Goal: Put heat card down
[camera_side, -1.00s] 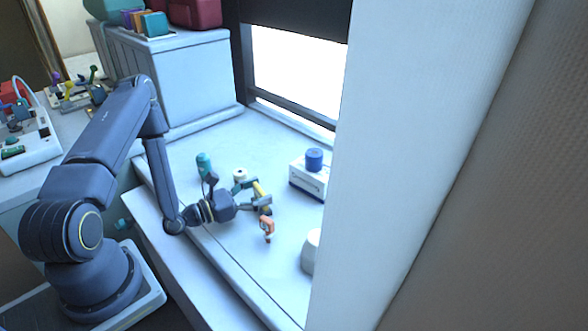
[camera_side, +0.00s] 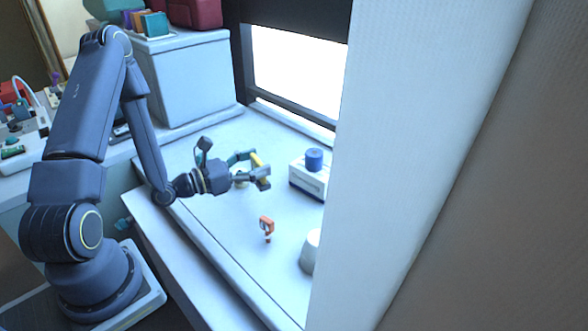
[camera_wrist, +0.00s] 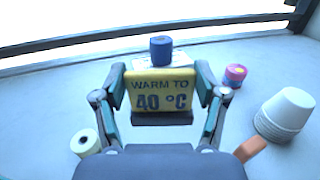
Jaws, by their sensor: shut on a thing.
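The heat card (camera_wrist: 160,88) is a yellow card reading "WARM TO 40 °C" on a dark foot (camera_wrist: 160,118). It is upright between the fingers of my gripper (camera_wrist: 160,100) in the wrist view, its printed face toward the wrist camera. In the side view the yellow card (camera_side: 257,160) shows small at the tips of my gripper (camera_side: 257,173). My gripper is shut on the card. The card appears to be above the white counter (camera_side: 225,240); the gap under it is hard to judge.
A white box (camera_side: 307,177) with a blue roll (camera_side: 314,158) stands beyond the gripper. An orange item (camera_side: 266,223) and a white cup stack (camera_side: 311,252) are nearer. A cream roll (camera_wrist: 86,142) and a red-and-blue roll (camera_wrist: 235,74) flank the card. The front counter is mostly clear.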

